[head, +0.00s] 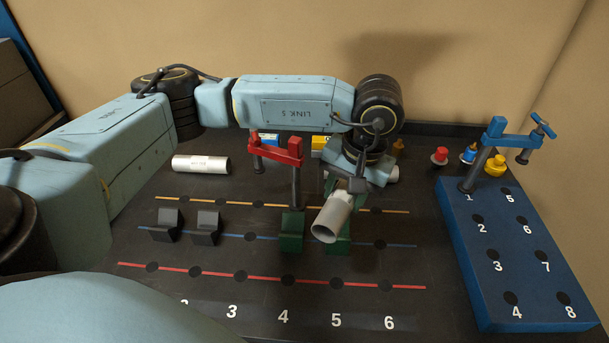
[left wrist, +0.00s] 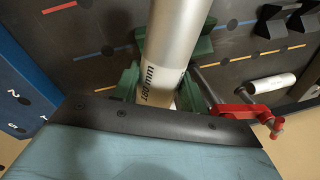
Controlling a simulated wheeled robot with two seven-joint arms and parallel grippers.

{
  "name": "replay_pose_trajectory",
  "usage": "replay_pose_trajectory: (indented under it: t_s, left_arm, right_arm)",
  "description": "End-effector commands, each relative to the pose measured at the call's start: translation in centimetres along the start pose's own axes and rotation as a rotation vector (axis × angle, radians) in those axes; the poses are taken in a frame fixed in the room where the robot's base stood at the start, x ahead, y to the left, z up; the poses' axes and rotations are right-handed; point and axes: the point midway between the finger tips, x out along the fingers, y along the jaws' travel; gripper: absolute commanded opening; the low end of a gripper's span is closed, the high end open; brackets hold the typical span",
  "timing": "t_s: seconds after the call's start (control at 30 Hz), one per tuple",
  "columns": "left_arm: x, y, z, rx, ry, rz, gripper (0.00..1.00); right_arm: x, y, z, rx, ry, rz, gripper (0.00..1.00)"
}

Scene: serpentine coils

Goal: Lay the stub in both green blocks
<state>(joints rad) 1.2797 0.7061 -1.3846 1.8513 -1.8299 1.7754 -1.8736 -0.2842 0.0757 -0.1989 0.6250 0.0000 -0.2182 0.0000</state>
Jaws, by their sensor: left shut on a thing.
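The stub, a short silver-grey tube (head: 333,216), is held in my left gripper (head: 347,190), which is shut on it. Its open end points toward the front left and is tilted down. In the left wrist view the stub (left wrist: 178,35) runs up from between the fingers, with a printed label near the grip. One green block (head: 291,231) stands on the blue line. The other green block (head: 340,244) is just right of it, mostly hidden by the stub. Green also shows behind the stub in the left wrist view. I cannot tell whether the stub touches either block.
A red clamp (head: 275,150) on a post rises beside the left green block. A white labelled tube (head: 200,164) lies at back left. Two black blocks (head: 165,228) stand on the blue line. A blue numbered rack (head: 515,260) with a blue clamp (head: 500,140) is at right.

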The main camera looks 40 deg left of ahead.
Motion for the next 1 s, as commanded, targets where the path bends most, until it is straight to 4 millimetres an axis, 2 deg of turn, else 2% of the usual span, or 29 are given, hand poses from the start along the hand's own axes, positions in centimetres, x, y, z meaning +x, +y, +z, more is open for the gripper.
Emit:
replay_pose_trajectory:
  t_s: [0.27,0.5,0.7,0.83,1.0]
  left_arm:
    - [-0.5,-0.7,0.0,-0.608,-0.103,0.0,0.07]
    - [0.0,-2.4,0.1,-1.197,-0.194,-0.002,0.07]
    - [0.7,-4.1,0.4,-1.631,-0.261,-0.003,0.07]
    - [1.0,-4.8,0.5,-1.818,-0.288,0.0,0.07]
    - [1.4,-5.3,0.6,-1.932,-0.304,0.003,0.07]
  right_arm:
    - [-3.2,-0.7,2.1,0.0,-0.038,-0.01,0.49]
    - [-5.5,-0.2,1.6,-0.002,-0.034,-0.003,0.49]
    - [-7.0,0.3,0.6,-0.004,-0.021,0.002,0.49]
    - [-7.6,0.3,0.5,-0.004,-0.019,0.002,0.49]
    - [-7.8,0.3,0.5,-0.004,-0.019,0.002,0.49]
